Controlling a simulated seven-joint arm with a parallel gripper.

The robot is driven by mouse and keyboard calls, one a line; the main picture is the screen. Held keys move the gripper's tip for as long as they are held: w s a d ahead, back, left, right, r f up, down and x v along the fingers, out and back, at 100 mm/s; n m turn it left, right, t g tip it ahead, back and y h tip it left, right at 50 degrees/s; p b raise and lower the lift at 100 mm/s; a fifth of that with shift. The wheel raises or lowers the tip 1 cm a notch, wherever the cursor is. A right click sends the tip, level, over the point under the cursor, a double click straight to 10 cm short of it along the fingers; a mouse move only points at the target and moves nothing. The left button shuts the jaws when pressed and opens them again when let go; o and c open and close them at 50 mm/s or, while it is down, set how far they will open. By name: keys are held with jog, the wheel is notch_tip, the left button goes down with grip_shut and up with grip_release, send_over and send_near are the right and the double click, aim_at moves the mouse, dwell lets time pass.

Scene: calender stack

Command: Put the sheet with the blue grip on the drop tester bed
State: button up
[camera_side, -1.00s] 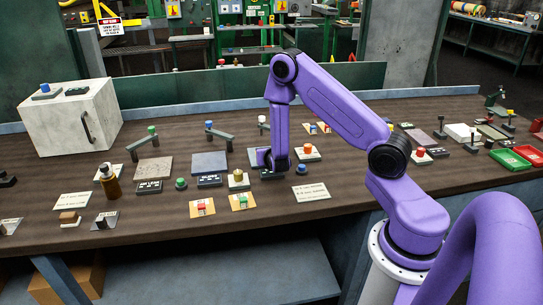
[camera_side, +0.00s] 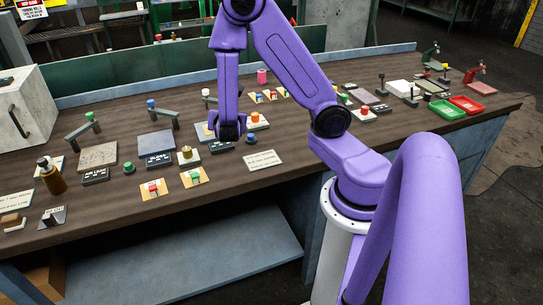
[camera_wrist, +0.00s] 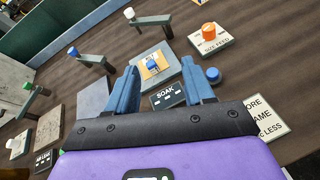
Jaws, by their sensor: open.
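In the wrist view, a small yellow-and-white sheet with a blue grip (camera_wrist: 153,66) lies on a blue-grey plate (camera_wrist: 172,57) behind the SOAK sign. My gripper (camera_wrist: 159,64) is open and empty; its two blue fingers appear on either side of the blue grip, but how far above it I cannot tell. Two other plates are bare: a blue-grey one (camera_side: 155,140) and a grey one (camera_side: 98,156). I cannot read which is the drop tester bed.
Posts with arms and coloured knobs stand by the plates, one with a blue knob (camera_side: 151,103). An orange knob (camera_wrist: 209,31) stands on a SIZE FEED base. A brown bottle (camera_side: 52,178) stands at left.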

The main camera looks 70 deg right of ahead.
jog(key=s+a+r+m+g+y, duration=0.2)
jog(key=s+a+y, duration=0.4)
jog(key=s+a, duration=0.3)
jog(key=s+a+r+m+g+y, duration=0.3)
jog(key=s+a+m+g+y, duration=0.2)
jog(key=s+a, duration=0.5)
jog(key=s+m+y, duration=0.1)
jog(key=s+m, duration=0.1)
jog(key=s, duration=0.2)
jog(key=shift+s+a+r+m, duration=0.15)
jog(key=shift+s+r+m, duration=0.1)
jog(key=shift+s+m, duration=0.05)
